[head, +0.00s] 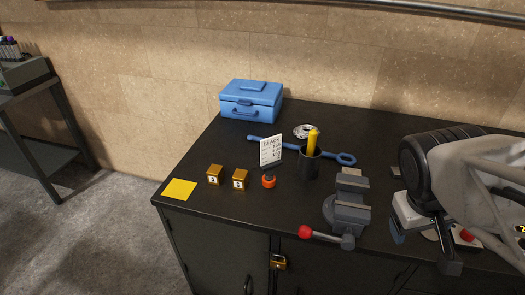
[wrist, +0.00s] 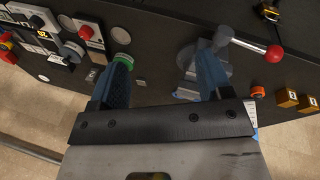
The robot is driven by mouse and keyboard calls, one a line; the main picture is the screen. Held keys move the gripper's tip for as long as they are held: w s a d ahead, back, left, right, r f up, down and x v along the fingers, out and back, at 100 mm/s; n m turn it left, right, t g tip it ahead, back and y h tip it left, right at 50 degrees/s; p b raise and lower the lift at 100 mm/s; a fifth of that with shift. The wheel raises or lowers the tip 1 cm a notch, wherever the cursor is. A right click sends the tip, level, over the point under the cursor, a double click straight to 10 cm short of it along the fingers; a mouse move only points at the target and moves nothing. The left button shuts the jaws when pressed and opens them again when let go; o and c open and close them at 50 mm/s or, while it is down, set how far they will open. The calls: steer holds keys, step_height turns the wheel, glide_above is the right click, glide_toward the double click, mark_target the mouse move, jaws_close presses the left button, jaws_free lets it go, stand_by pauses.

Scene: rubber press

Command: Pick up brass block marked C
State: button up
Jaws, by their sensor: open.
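Two brass blocks stand side by side near the front left of the dark bench, a left one (head: 215,174) and a right one (head: 240,179). Each bears a small white label; the letters are too small to read surely, though the right one looks like C. In the wrist view both show at the right edge, the right block (wrist: 287,98) nearer the picture's middle and the left block (wrist: 308,104) beyond it. My gripper (wrist: 163,62) is open and empty, its blue fingers apart. It is over the bench's right part, well away from the blocks.
A yellow square (head: 179,189) lies left of the blocks. An orange-and-black item (head: 269,181), a card (head: 271,150) and a black cup (head: 310,163) stand right of them. A vise (head: 347,212) with a red-knobbed handle stands between blocks and gripper. A blue toolbox (head: 251,101) is behind.

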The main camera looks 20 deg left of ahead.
steer(key=w+a+f+n+t+h, duration=0.1)
steer(key=w+a+f+n+h, duration=0.15)
steer(key=w+n, duration=0.25)
steer(key=w+a+f+n+t+h, duration=0.1)
steer(key=w+a+n, duration=0.3)
steer(key=n+t+y, duration=0.1)
steer(key=n+t, duration=0.6)
steer(key=n, duration=0.8)
glide_above(238, 181)
steer(key=s+d, duration=0.2)
steer(key=d, duration=1.2)
step_height(238, 181, down, 7)
steer(key=s+a+f+n+y, duration=0.1)
steer(key=a+n, duration=0.1)
steer(key=a, duration=0.2)
steer(key=a+f+n+t+y, duration=0.1)
steer(key=a+f+n+y, duration=0.1)
steer(key=a, duration=0.3)
steer(key=s+a+f+n+t+y, duration=0.1)
steer(key=a+f+n+y, duration=0.1)
steer(key=a+n, duration=0.2)
steer(key=shift+s+a+f, duration=0.25)
steer(key=shift+s+a, duration=0.1)
steer(key=shift+a, duration=0.25)
steer(key=shift+w, duration=0.1)
steer(key=shift+x, duration=1.2)
steer(key=shift+r, duration=0.1)
